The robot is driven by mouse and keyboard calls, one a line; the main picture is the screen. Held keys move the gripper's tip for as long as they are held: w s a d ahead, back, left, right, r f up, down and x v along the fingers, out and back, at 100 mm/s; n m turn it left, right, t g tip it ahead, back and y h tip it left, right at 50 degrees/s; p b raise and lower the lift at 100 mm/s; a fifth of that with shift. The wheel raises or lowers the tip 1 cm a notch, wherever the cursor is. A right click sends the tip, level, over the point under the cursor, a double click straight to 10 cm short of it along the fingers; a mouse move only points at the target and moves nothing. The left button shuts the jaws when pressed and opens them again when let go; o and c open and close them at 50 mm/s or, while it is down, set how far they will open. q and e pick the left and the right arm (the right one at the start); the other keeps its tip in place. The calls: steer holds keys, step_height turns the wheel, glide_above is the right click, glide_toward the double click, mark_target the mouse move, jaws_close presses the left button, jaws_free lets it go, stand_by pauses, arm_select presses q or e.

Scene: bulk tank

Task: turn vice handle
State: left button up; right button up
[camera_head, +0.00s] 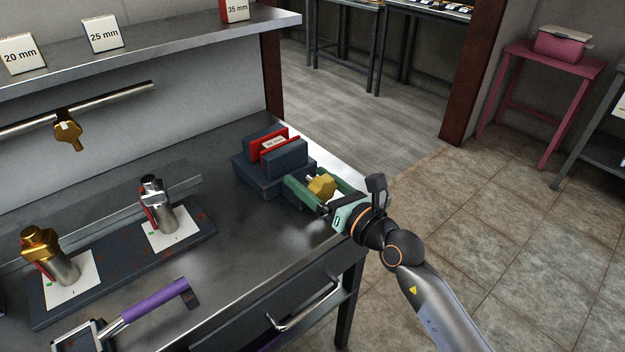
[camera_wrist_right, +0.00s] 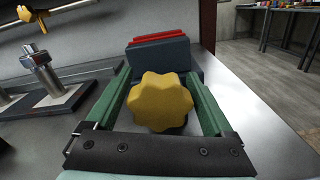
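The vice (camera_head: 270,165) is dark blue-grey with red jaw faces and stands at the right end of the metal bench. A pale labelled piece (camera_head: 272,144) sits between its jaws. The vice handle is a yellow lobed knob (camera_head: 321,186) on the vice's near side, and it fills the middle of the right wrist view (camera_wrist_right: 161,101). My right gripper (camera_head: 312,187) has green fingers, one on each side of the knob. The fingers are wide apart in the right wrist view (camera_wrist_right: 161,92); contact with the knob is not clear. My left gripper is not in view.
A dark base (camera_head: 120,262) holds metal cylinders on white cards. A purple-handled tool (camera_head: 150,302) lies at the front left. A shelf (camera_head: 150,40) with size signs and a rail (camera_head: 100,105) run behind. A drawer handle (camera_head: 305,308) juts from the bench front. Floor at right is clear.

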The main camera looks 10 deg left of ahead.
steer(key=c, duration=1.2)
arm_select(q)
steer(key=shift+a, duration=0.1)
arm_select(e)
steer(key=shift+o, duration=0.2)
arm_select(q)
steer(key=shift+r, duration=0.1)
arm_select(e)
steer(key=n+p, duration=0.1)
steer(key=n, duration=0.3)
steer(key=shift+n, duration=1)
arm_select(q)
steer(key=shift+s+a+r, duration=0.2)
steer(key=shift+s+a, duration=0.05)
arm_select(e)
steer(key=shift+n, duration=0.4)
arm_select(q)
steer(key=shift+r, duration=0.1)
